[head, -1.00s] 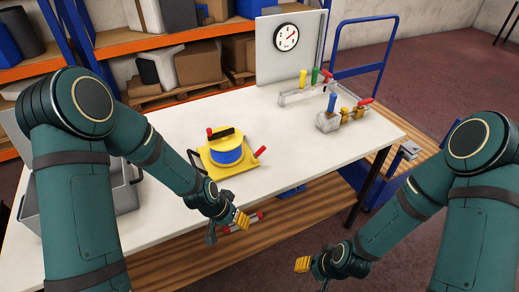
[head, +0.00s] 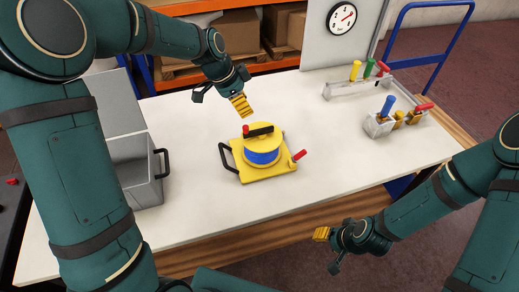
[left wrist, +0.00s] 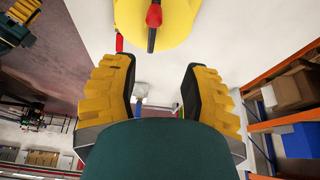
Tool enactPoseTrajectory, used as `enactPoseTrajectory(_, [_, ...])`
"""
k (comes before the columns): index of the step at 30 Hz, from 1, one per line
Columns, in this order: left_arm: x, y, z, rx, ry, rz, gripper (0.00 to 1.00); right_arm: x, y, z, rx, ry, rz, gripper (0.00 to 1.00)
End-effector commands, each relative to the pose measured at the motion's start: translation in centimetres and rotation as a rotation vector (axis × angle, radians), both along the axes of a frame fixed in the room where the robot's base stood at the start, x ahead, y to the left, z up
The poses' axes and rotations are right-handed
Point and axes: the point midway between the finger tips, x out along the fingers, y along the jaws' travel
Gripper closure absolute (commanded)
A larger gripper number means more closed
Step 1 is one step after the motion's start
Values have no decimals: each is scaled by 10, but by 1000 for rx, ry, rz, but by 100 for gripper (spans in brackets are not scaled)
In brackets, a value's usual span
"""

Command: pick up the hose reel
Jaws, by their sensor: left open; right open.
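The hose reel (head: 264,157) stands on the white table (head: 200,203), left of the middle. It has a yellow base plate, a yellow and blue drum, a black top handle with a red end, and a red lever at its right. My left gripper (head: 241,107) is open and empty, above and just behind the reel, apart from it. In the left wrist view the reel's yellow top (left wrist: 180,15) shows at the upper edge, beyond the open yellow fingers. My right gripper (head: 322,236) is open and empty, in front of the table's front edge.
A grey bin (head: 137,175) stands on the table at the left. Valve blocks with coloured handles (head: 384,124) and a gauge panel (head: 338,35) stand at the back right. The table around the reel is clear.

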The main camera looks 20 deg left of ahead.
Motion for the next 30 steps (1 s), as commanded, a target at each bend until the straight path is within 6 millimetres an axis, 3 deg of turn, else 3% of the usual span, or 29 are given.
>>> enactPoseTrajectory(9, [12, -19, -55, -1, 3, 0, 54, -2, 0, -5, 0, 3, 2, 54])
enactPoseTrajectory(17, [15, -26, -72, -1, 1, 0, 54, -2, 0, -5, 0, 5, 4, 54])
enactPoseTrajectory(25, [17, -43, -105, -1, 5, 0, 54, -2, 0, -7, 2, 6, 4, 54])
enactPoseTrajectory(30, [21, -46, -116, -1, 1, 0, 54, -3, 0, -7, 2, 6, 4, 54])
